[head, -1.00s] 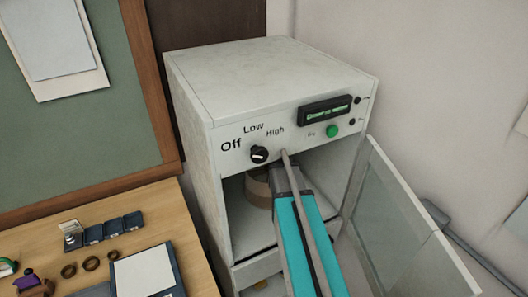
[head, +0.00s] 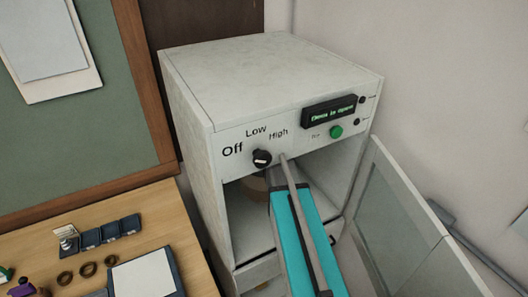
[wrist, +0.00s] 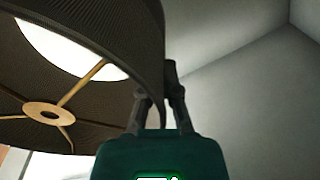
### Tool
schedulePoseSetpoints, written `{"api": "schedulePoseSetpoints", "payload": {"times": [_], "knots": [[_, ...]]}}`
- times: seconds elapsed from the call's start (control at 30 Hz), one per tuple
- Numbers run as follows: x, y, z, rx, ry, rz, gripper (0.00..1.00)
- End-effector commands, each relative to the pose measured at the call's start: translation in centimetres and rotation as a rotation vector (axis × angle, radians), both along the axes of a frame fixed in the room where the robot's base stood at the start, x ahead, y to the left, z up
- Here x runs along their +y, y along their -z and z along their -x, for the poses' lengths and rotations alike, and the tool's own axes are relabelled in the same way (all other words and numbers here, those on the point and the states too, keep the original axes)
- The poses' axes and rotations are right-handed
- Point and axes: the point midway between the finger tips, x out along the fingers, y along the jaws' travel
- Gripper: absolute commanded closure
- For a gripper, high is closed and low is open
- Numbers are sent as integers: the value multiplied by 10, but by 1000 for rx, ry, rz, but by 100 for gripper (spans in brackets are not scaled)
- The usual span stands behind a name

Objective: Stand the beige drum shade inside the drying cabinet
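The beige drum shade (head: 255,186) shows only as a small part inside the drying cabinet (head: 195,120), behind the front panel and my arm. In the wrist view the shade (wrist: 90,115) fills the left side, looking dark in the shadow, with its spoked ring fitting and pale lining visible. My gripper (wrist: 158,92) has one finger on each side of the shade's wall and appears shut on it near the rim. In the head view my gripper is hidden inside the cabinet. Whether the shade touches the cabinet floor cannot be told.
The cabinet's glass door (head: 400,225) stands open to the right. The display (head: 330,110) reads as door open; the dial (head: 261,158) and green button (head: 336,132) sit above the opening. A wooden bench (head: 110,215) with rings and a clipboard is at left.

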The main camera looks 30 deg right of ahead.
Motion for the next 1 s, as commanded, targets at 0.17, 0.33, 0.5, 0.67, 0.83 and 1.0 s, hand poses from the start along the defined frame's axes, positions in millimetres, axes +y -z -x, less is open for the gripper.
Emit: {"api": "schedulePoseSetpoints", "payload": {"times": [0.17,0.33,0.5,0.67,0.83,1.0], "knots": [[0,0,0,0,0,0,100],[0,0,0,0,-1,0,100],[1,0,0,0,-1,0,100],[1,2,0,0,-2,0,100],[2,10,0,0,-2,0,100],[2,22,-1,0,-3,0,100]]}}
